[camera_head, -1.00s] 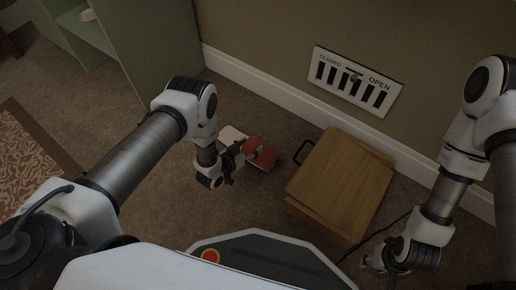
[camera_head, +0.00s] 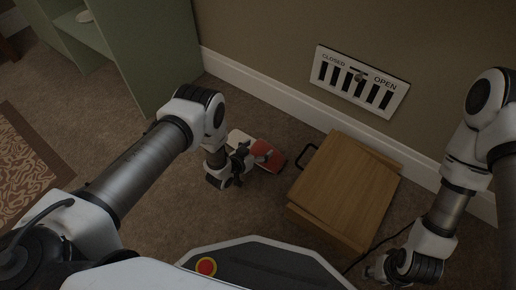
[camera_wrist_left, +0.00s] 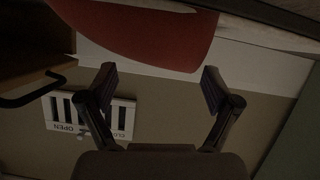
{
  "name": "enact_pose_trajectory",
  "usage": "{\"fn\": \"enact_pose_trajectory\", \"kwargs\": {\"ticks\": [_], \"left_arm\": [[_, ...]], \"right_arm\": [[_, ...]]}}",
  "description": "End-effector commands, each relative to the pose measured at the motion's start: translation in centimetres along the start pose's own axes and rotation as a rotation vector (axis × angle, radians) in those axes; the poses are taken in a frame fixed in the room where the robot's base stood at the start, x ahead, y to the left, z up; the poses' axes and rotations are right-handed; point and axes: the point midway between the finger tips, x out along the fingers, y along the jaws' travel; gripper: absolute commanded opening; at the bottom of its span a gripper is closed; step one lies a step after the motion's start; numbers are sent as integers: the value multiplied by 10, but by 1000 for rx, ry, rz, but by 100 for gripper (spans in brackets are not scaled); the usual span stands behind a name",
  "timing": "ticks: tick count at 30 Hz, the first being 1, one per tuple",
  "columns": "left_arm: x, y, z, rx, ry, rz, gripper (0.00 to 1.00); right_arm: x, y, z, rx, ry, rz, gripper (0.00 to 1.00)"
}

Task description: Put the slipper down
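The red slipper (camera_head: 268,153) lies low by the floor beside the wooden box, just past my left gripper. A pale part (camera_head: 239,138) shows behind the gripper; I cannot tell whether it belongs to the same slipper. My left gripper (camera_head: 246,158) partly covers the slipper in the head view. In the left wrist view its two fingers (camera_wrist_left: 158,80) are spread wide with nothing clasped between them. The red slipper (camera_wrist_left: 140,32) shows there just beyond the fingertips. My right gripper (camera_head: 372,268) hangs at the lower right, away from the slipper, its fingers too small to judge.
A wooden box (camera_head: 345,190) with a black handle (camera_head: 306,157) stands right of the slipper. A wall vent (camera_head: 360,83) and white baseboard (camera_head: 270,99) are behind. A green shelf (camera_head: 155,60) and patterned rug (camera_head: 25,170) are at left. Carpet between is clear.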

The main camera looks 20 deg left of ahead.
Motion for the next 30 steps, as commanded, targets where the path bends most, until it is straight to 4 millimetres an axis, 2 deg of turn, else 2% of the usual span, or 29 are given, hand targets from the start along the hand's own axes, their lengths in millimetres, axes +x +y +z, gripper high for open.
{"fn": "enact_pose_trajectory", "kwargs": {"ticks": [8,11,15,21,25,30], "left_arm": [[-7,0,-5,0,-1,-1,89],[-26,0,-8,0,-3,-1,89],[-64,0,-9,-2,-4,-2,89],[-108,0,-6,-2,-4,-2,89],[-120,1,-4,0,-1,0,89],[-122,0,-2,1,1,0,89]], "right_arm": [[-8,0,1,0,-2,0,40],[-21,0,1,-2,-3,0,40],[-43,-1,2,-7,-6,-1,40],[-63,-2,3,-12,-10,-1,40],[-66,-2,4,-13,-11,-2,40],[-65,-2,4,-13,-11,-2,40]]}}
